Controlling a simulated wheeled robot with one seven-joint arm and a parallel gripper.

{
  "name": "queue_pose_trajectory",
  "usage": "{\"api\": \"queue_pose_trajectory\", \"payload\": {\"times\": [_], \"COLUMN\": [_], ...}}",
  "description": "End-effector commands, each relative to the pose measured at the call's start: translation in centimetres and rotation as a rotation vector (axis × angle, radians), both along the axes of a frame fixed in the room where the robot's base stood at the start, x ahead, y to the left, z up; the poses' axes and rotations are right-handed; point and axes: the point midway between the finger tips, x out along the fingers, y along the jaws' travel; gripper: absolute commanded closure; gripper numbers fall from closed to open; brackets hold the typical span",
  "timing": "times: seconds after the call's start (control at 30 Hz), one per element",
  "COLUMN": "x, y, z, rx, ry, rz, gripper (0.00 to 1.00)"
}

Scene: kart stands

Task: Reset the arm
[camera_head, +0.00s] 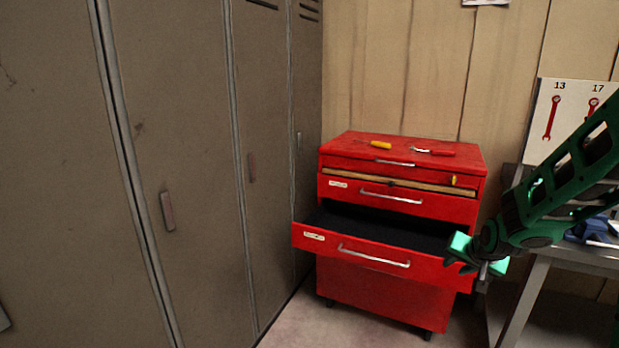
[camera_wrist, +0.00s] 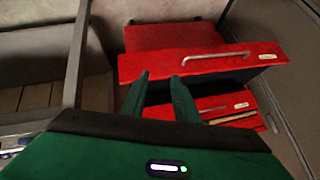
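My green arm reaches in from the right in the head view, and my gripper (camera_head: 468,268) is near the right front of the red tool cabinet (camera_head: 390,289). In the wrist view the two dark green fingers of my gripper (camera_wrist: 160,80) stand apart with nothing between them. They point toward the pulled-out drawer, whose front (camera_wrist: 195,64) has a silver handle. In the head view this drawer (camera_head: 325,241) is open and its dark inside looks empty. I cannot tell whether my gripper touches the drawer.
Tall grey-brown lockers (camera_head: 180,80) stand along the left. A yellow-handled tool (camera_head: 381,145) and a red-handled tool (camera_head: 435,152) lie on the cabinet top. A grey table (camera_head: 580,258) stands at the right, under my arm. Some floor is clear before the cabinet.

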Motion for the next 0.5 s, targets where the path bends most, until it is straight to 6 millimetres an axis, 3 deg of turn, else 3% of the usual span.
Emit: {"api": "queue_pose_trajectory", "payload": {"times": [0.23,0.5], "x": [-11.3,-25.0], "y": [-3.3,-3.9], "z": [3.2,5.5], "rx": [-0.051,-0.016], "ry": [0.231,0.483], "rz": [-0.008,-0.001], "gripper": [0.72,0.72]}}
